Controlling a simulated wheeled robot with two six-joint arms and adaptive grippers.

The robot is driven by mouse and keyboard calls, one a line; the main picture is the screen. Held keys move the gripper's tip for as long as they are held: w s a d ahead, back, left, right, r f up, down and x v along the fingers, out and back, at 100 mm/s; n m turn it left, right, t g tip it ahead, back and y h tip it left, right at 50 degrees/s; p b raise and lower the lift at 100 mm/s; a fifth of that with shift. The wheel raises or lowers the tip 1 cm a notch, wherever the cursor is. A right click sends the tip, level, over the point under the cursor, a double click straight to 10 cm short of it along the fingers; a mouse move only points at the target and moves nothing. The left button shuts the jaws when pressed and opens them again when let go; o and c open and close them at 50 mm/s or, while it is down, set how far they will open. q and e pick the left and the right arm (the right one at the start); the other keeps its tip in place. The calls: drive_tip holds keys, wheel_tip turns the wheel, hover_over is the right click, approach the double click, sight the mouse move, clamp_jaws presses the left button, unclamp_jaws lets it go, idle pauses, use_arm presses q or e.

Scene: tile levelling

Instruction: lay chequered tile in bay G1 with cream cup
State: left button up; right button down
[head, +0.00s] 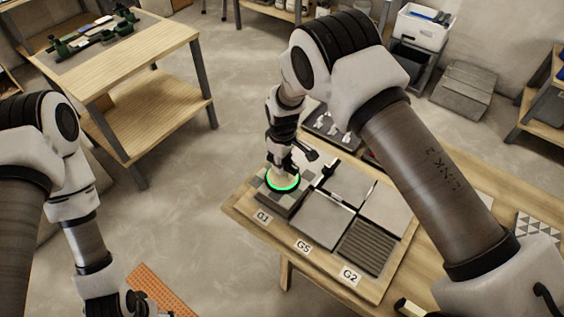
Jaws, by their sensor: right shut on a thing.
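My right gripper (283,163) points down over the near left bay and is shut on the cream cup (284,175). The cup is mostly hidden by the fingers, and a glowing green ring (283,185) circles its foot. The grey chequered tile (291,200) is directly under the cup, at the bay labelled G1 (262,216). I cannot tell whether the tile is fully seated or slightly raised. My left gripper (135,304) is low at the bottom edge, partly cut off, away from the board; its fingers are unclear.
Plain grey tiles fill neighbouring bays, including the one by label G5 (303,246). A ribbed dark tile (368,246) lies by label G2 (349,275). A triangle-patterned tile (538,229) lies at the right. A wooden side table (150,50) stands back left. An orange perforated mat (158,285) is near my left gripper.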

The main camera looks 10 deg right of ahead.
drive_tip(key=shift+f+b, duration=0.85)
drive_tip(key=shift+f, duration=0.55)
drive_tip(key=shift+d, duration=0.1)
drive_tip(key=shift+a+f+b, duration=0.15)
drive_tip(key=shift+f+b, duration=0.5)
drive_tip(key=shift+f, duration=0.2)
drive_tip(key=shift+a+f+b, duration=0.1)
drive_tip(key=shift+f+b, duration=0.55)
drive_tip(key=shift+f, duration=0.2)
drive_tip(key=shift+f+b, duration=0.6)
drive_tip(key=shift+f, duration=0.25)
drive_tip(key=c, duration=0.9)
unclamp_jaws()
drive_tip(key=shift+c, duration=0.2)
